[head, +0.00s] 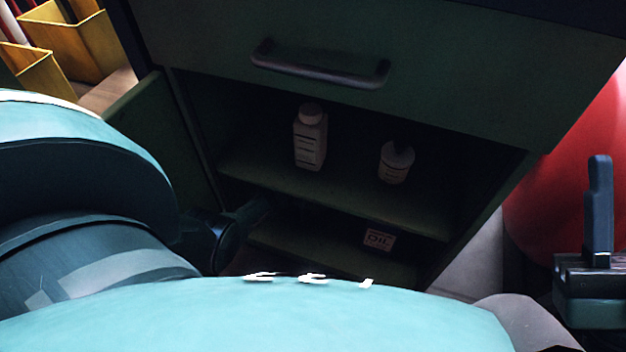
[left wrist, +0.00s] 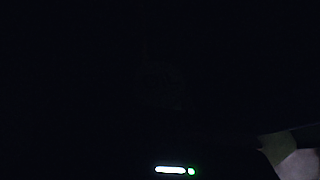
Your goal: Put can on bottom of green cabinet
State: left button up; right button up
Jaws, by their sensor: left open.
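The green cabinet (head: 450,95) stands open in front of me in the head view. In its dark bottom compartment, an OIL label (head: 378,240) shows at the right, apparently on the can; the can's outline is too dark to make out. My left arm comes in from the left, and the dark end with my left gripper (head: 245,215) is inside the cabinet's lower left, left of the label. Its fingertips are hard to see, but it is open. The left wrist view is almost black. My right gripper (head: 598,210) is outside the cabinet at the right, with only one finger clear.
A pale bottle (head: 310,140) and a small round container (head: 396,163) stand on the upper shelf (head: 260,180). A closed drawer with a handle (head: 320,68) is above. The cabinet door (head: 150,130) is open at left. Yellow bins (head: 75,40) and a red round object (head: 575,130) flank the cabinet.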

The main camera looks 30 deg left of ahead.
pick_arm(q)
jog(key=shift+s+a+r+p, duration=0.1)
jog(key=shift+s+r+p, duration=0.15)
jog(key=shift+s+p, duration=0.1)
jog(key=s+a+p, duration=0.1)
jog(key=s+p, duration=0.1)
jog(key=s, duration=0.6)
jog(key=s+a+r+p, duration=0.1)
jog(key=s+p, duration=0.2)
jog(key=s, duration=0.4)
jog(key=shift+s+a+r, duration=0.25)
jog(key=shift+s, duration=0.1)
pick_arm(e)
notch_tip(320, 180, down, 7)
jog(key=m+g+h, duration=0.1)
jog(key=m+h, duration=0.6)
jog(key=shift+a, duration=0.35)
jog(key=shift+f, duration=0.1)
